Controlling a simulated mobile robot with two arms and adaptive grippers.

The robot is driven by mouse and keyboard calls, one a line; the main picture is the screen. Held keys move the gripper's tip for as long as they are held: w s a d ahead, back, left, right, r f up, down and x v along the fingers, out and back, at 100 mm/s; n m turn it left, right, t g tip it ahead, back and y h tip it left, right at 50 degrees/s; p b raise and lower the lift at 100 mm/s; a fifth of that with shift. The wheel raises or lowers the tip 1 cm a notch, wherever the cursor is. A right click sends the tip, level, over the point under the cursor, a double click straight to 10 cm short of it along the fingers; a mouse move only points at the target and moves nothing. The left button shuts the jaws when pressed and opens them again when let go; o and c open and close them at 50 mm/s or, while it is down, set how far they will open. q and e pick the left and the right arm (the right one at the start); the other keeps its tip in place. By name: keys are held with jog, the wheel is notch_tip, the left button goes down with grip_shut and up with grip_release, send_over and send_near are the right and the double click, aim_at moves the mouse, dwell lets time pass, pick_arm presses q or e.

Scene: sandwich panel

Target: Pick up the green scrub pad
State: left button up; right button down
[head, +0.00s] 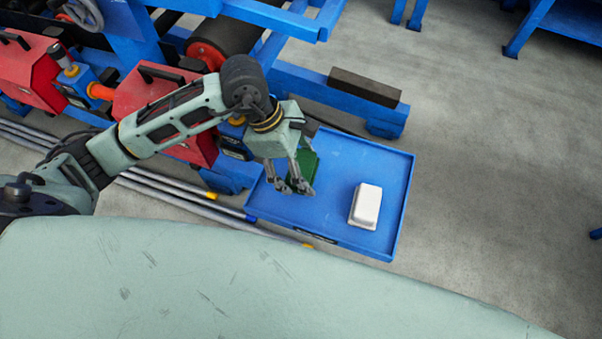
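The green scrub pad (308,162) is over the left part of a blue tray (338,150), partly hidden behind my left gripper. My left gripper (301,188) points down over the tray, with its fingers at the pad. I cannot tell whether the fingers are closed on the pad or only in front of it, or whether the pad rests on the tray. My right gripper is not in view.
A white block (366,206) sits on the right side of the tray. Blue machine frames and red housings (150,92) stand behind and left. A dark bar (363,87) lies on a blue beam behind the tray. Metal rods lie on the floor at left.

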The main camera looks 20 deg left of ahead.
pick_arm(q)
jog(key=s+d+r+b, duration=0.1)
jog(key=s+d+r, duration=0.4)
jog(key=s, duration=0.5)
notch_tip(320, 180, up, 2)
jog(key=shift+s+d+b, duration=0.2)
jog(key=shift+s+b, duration=0.05)
jog(key=shift+b, duration=0.15)
jog(key=o, duration=0.9)
jog(key=shift+w+f, duration=0.1)
jog(key=c, duration=0.5)
